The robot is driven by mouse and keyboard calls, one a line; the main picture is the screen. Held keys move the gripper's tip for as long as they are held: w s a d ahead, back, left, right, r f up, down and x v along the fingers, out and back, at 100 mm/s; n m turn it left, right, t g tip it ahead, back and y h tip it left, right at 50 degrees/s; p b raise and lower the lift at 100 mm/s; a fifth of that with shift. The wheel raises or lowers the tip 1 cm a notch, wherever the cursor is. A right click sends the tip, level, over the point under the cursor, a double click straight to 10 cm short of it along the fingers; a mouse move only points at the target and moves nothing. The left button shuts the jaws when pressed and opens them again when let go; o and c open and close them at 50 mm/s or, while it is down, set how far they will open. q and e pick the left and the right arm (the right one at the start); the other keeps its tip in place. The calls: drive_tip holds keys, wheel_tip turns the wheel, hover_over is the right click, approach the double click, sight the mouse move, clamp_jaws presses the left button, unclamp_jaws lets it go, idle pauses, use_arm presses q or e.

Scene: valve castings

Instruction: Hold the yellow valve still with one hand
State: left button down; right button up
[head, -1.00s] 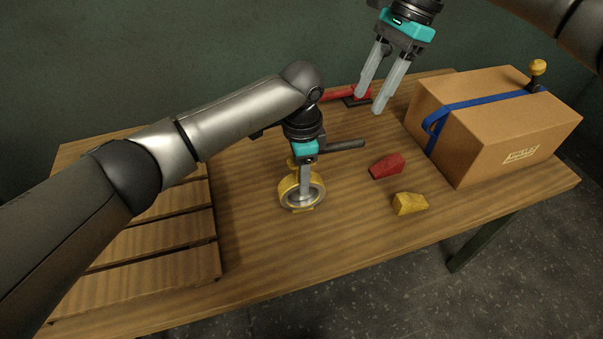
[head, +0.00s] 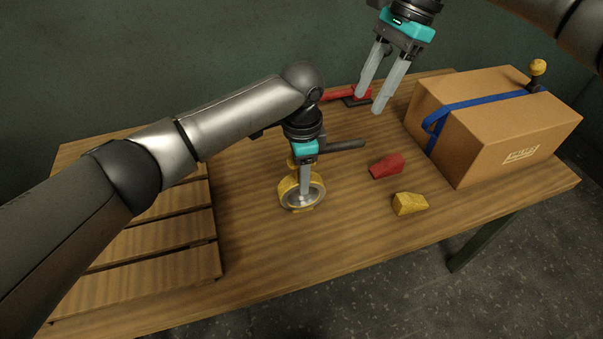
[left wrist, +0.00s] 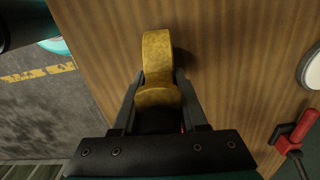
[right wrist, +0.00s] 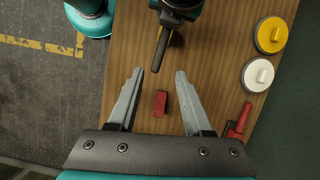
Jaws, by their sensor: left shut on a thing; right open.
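My right gripper (head: 368,104) is open and empty, above the table at the back.
A red block (head: 386,166) and a yellow block (head: 409,203) lie right of the valve. A blue-strapped cardboard box (head: 510,140) stands at right, a slatted wooden rack (head: 150,285) at left. Yellow (right wrist: 271,35) and white (right wrist: 257,75) discs and a red-handled tool (right wrist: 239,120) lie along one edge.

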sight(347, 141)
drive_tip(key=shift+o, duration=0.2)
drive_tip(key=shift+s, duration=0.1)
drive_tip(key=a+f, duration=0.1)
drive_tip(key=f, duration=0.2)
drive_tip(key=s+a+f+m, duration=0.1)
drive_tip(key=f, duration=0.2)
drive_tip(key=f+m, duration=0.1)
drive_tip(key=f, duration=0.1)
drive_tip(key=shift+s+a+f+t+y, duration=0.25)
drive_tip(key=shift+a+f+t+y, duration=0.05)
drive_tip(key=shift+a+f+t, duration=0.1)
idle(0.4)
clamp_jaws()
idle(0.4)
idle(1.0)
